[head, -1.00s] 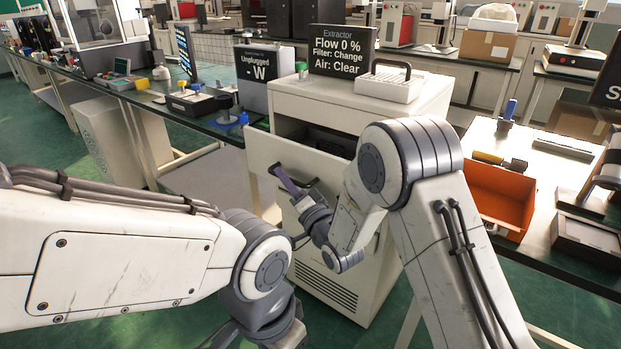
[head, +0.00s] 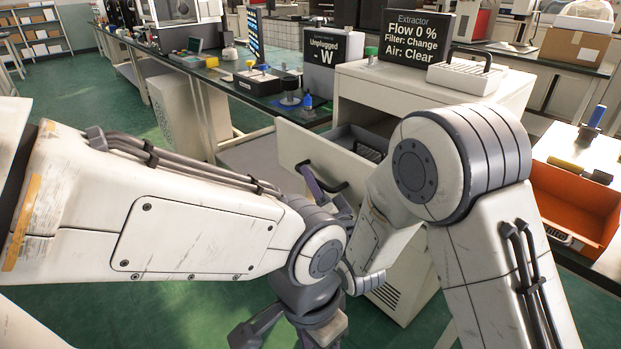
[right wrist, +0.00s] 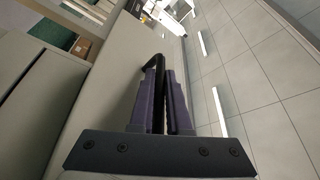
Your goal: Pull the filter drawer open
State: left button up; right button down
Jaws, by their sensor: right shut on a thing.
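The filter drawer (head: 292,147) is a pale front panel standing out from the white extractor cabinet (head: 375,92). It is partly open, and its grey inside shows behind the front. Its black bar handle (head: 337,187) is on the front; it also shows in the right wrist view (right wrist: 157,66). My right gripper (head: 311,181), with purple fingers, is shut on the handle; its fingers lie on both sides of the bar in the wrist view (right wrist: 161,92). My left gripper (head: 285,335) is low in front of the drawer, cut by the picture edge, its jaws unclear.
The extractor sign (head: 418,38) and a white filter block with a black handle (head: 468,76) stand on the cabinet. An orange bin (head: 570,205) is on the right bench. A bench with tools (head: 225,85) runs behind left. Green floor is clear at left.

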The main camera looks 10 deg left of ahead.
jog(key=c, duration=0.9)
grip_release()
jog(key=shift+d+r, duration=0.1)
jog(key=shift+d, duration=0.1)
jog(key=shift+a, duration=0.15)
jog(key=shift+s, duration=0.1)
jog(key=p+v, duration=0.3)
jog(key=v, duration=0.7)
